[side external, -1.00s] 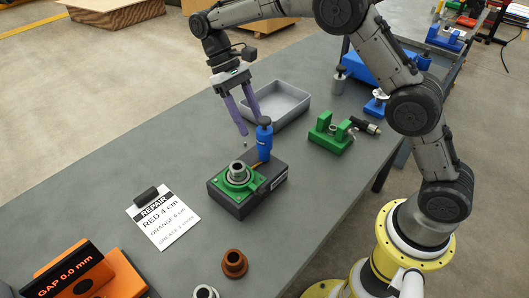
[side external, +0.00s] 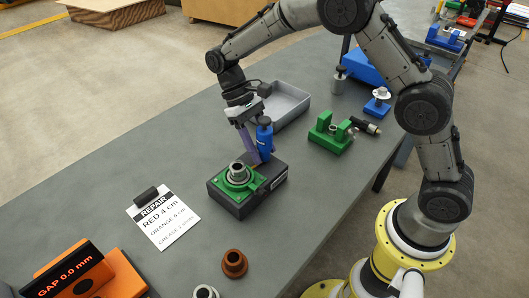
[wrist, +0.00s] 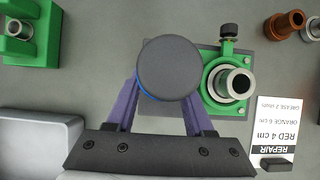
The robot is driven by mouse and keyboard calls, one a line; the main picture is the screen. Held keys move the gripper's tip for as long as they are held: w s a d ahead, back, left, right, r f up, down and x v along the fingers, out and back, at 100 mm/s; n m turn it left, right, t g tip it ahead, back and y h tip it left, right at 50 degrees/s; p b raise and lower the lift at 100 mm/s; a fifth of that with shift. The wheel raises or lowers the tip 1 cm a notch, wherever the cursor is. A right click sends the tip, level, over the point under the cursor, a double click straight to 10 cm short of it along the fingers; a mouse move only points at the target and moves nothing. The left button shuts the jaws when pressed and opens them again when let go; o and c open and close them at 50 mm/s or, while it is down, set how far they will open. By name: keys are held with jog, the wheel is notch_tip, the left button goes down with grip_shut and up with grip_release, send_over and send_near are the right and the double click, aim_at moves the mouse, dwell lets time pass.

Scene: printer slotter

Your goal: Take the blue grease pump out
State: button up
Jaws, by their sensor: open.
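The blue grease pump (side external: 265,138) stands upright at the back of a dark block, with a dark round cap on top. In the wrist view its cap (wrist: 169,70) is seen from above with a thin blue edge, and it hides most of the body below. My gripper (side external: 255,158) is low beside the pump. Its two purple fingers in the wrist view (wrist: 160,105) are spread, one to each side of the cap's lower part. The cap hides their tips, so I cannot tell whether they touch the pump.
The dark block (side external: 240,208) carries a green fixture (side external: 237,187) with a metal ring. A grey tray (side external: 290,103) lies behind the pump. A green holder (side external: 328,137) stands to the right, and a repair card (side external: 165,224) lies to the left.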

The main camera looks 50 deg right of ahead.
aim_at(259, 126)
grip_shut()
jog(key=shift+r, duration=0.1)
jog(key=shift+r, duration=0.15)
jog(key=shift+r, duration=2.2)
